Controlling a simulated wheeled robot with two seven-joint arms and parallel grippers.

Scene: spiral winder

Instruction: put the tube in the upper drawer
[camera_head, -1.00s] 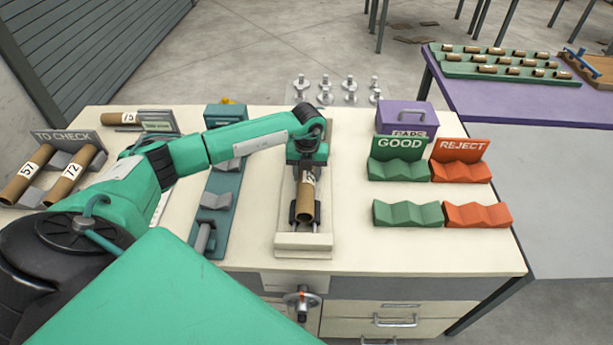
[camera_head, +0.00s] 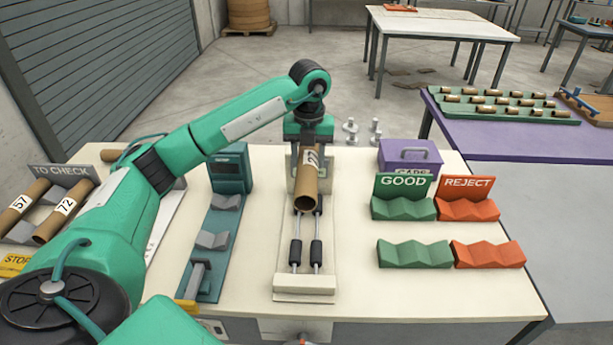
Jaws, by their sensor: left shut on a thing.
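My left gripper (camera_head: 308,140) is shut on a brown cardboard tube (camera_head: 307,188). It holds the tube, which has a white number label, above a cream stand (camera_head: 304,283) with two dark rollers on rods. The tube's open end faces me and looks clear of the rollers. Part of the label is hidden by the gripper. The drawers are not in view now; only a strip of the bench front shows at the bottom edge. My right gripper is not in view.
Green GOOD rests (camera_head: 404,208) and orange REJECT rests (camera_head: 468,209) stand on the right, with a purple caps box (camera_head: 410,158) behind. A teal gauge (camera_head: 215,235) stands left of the stand. Tubes lie in the TO CHECK rack (camera_head: 52,172). The bench (camera_head: 350,250) has bare room right of the stand.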

